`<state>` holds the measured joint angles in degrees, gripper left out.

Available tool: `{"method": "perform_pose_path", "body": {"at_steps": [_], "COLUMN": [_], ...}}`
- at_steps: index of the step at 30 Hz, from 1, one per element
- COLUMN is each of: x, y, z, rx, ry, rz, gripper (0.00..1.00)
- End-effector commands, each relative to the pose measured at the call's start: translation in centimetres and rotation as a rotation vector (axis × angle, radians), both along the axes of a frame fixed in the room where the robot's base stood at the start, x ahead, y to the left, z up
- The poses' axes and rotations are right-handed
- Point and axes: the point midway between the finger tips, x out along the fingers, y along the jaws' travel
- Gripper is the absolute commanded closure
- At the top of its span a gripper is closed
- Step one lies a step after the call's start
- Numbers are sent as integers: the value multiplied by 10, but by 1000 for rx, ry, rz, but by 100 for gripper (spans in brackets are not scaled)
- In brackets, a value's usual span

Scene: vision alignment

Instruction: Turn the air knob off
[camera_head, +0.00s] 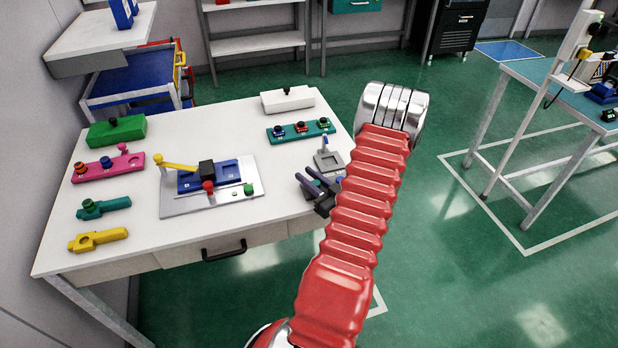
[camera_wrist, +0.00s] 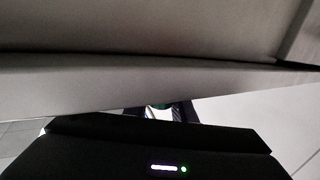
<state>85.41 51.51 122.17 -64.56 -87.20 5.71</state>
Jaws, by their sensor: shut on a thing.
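My red arm reaches up from the bottom and bends back to the table. In the wrist view, the fingers show only as small dark shapes behind a black housing. A small dark green piece (camera_wrist: 160,106) sits between them and appears gripped. It seems to be the air knob, but it is mostly hidden, so its turn position cannot be read.
A grey plate (camera_head: 170,205) with a blue fixture and a yellow lever stands mid-table. A teal block (camera_head: 284,135) with several coloured buttons lies behind. Pink, teal and yellow parts line the left side. In the wrist view, a large grey surface (camera_wrist: 140,80) passes close above the gripper.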

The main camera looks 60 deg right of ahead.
Motion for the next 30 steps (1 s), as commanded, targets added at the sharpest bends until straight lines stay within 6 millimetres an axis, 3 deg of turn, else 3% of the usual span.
{"method": "perform_pose_path", "body": {"at_steps": [20, 21, 30], "x": [2, 2, 1], "y": [1, 1, 2], "z": [3, 3, 1], "rx": [-6, -6, -3], "ry": [-4, -4, -2], "rz": [67, 67, 67], "gripper": [99, 76, 58]}}
